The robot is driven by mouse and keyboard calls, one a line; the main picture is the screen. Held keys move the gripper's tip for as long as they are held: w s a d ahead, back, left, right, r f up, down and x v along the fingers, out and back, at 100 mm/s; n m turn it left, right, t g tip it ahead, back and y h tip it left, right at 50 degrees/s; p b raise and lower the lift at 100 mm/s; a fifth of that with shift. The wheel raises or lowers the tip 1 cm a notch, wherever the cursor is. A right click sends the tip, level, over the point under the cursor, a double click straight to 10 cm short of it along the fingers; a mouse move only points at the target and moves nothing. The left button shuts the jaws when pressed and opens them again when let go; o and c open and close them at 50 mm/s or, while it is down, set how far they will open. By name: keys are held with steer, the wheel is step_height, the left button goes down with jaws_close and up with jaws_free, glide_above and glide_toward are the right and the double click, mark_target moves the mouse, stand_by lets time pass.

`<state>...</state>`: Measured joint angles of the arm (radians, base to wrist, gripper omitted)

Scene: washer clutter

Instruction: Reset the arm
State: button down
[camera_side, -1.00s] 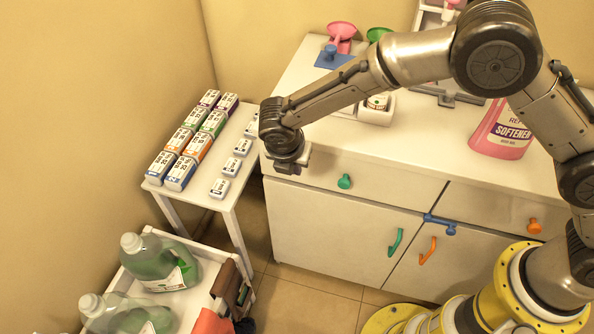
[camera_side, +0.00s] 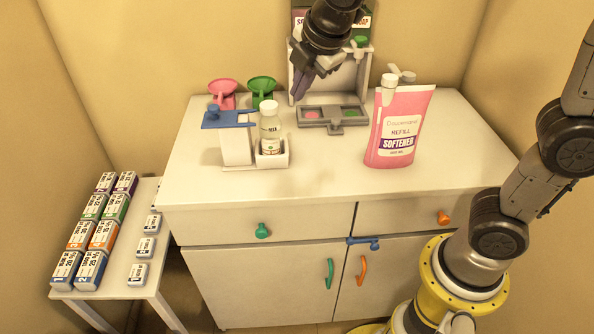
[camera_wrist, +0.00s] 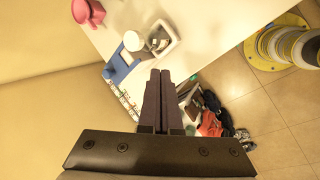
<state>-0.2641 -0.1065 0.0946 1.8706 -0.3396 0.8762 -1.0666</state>
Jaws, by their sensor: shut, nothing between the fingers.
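My gripper (camera_side: 301,88) is raised above the back of the white cabinet top (camera_side: 335,168), in front of the grey dispenser stand (camera_side: 360,78). Its dark fingers point down and a little left in the side view. In the wrist view my gripper (camera_wrist: 160,73) has its two long fingers together with nothing between them. It appears apart from everything around it. My arm reaches up from the right and its middle part leaves the top of the side view.
A pink softener pouch (camera_side: 399,128) stands to the right. A clear bottle (camera_side: 270,128) in a white holder, a blue-topped stand (camera_side: 229,120), a pink funnel (camera_side: 222,92) and a green funnel (camera_side: 261,87) stand to the left. Labelled boxes (camera_side: 92,268) fill a side table.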

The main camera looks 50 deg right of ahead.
steer(key=s+d+r+m, duration=0.2)
steer(key=s+d+m, duration=0.2)
steer(key=s, duration=0.3)
steer(key=s+f+m, duration=0.3)
steer(key=s+m, duration=0.3)
steer(key=s, duration=0.1)
steer(key=s+f+m+y, duration=0.1)
steer(key=s+f+m, duration=0.3)
steer(key=s+m, duration=0.3)
steer(key=shift+s+d+y, duration=0.25)
steer(key=shift+s+y, duration=0.05)
steer(key=shift+s, duration=0.25)
